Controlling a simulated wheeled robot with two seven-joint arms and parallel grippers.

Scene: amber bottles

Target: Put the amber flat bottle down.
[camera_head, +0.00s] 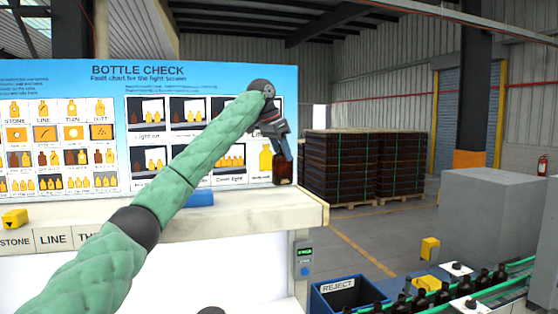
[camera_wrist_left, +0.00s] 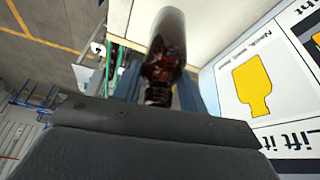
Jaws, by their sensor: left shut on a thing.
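The amber flat bottle (camera_head: 283,172) is dark brown and hangs upright below my left gripper (camera_head: 284,154), in front of the right end of the bottle check board. My left gripper is shut on it near its neck. In the left wrist view the bottle (camera_wrist_left: 166,48) shows between the two fingers (camera_wrist_left: 160,92), its neck towards the palm and its body pointing away over a pale surface. The bottle's base is close to the pale bench top (camera_head: 255,207); I cannot tell whether they touch. My right gripper is not in view.
A blue object (camera_head: 200,199) lies on the bench near the board (camera_head: 220,68). A blue REJECT bin (camera_head: 340,291) stands below the bench's right end. Several dark bottles (camera_head: 443,294) stand along a green-edged conveyor at the lower right. Stacked brown crates (camera_head: 340,165) stand behind.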

